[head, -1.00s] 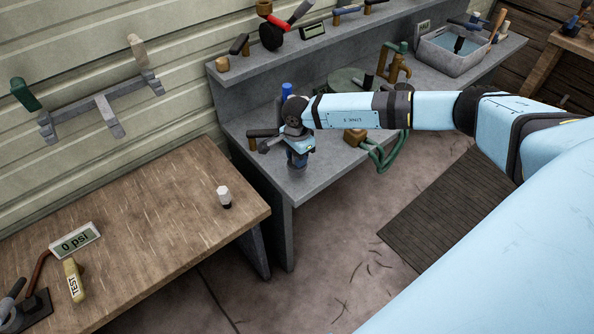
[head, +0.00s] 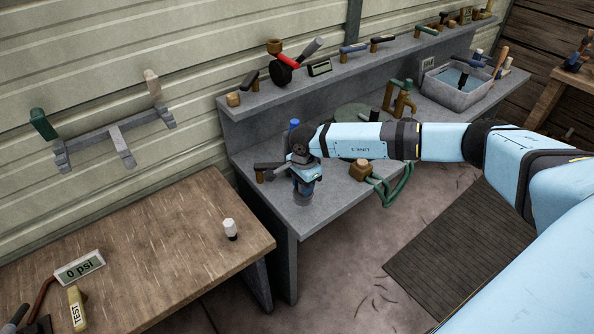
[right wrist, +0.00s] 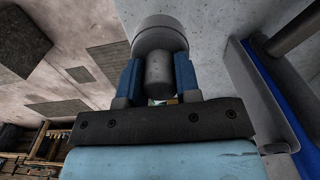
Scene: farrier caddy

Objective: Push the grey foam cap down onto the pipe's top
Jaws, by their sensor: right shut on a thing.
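My right gripper (head: 303,188) points down over the near left end of the grey bench. In the right wrist view, its blue fingers (right wrist: 158,78) are shut on a grey cylindrical piece (right wrist: 159,72) with a wider, paler round end (right wrist: 160,34) beyond the fingertips. This looks like the grey foam cap, but the fingers hide part of it. A blue upright thing (head: 294,125) shows just behind my wrist and may be the pipe; my arm hides most of it. I cannot tell whether the held piece touches anything. My left gripper is not in view.
A brass block (head: 361,169) with a green hose stands to the right. A wooden table (head: 150,240) holds a small white-topped piece (head: 230,229) and a 0 psi display (head: 79,267).

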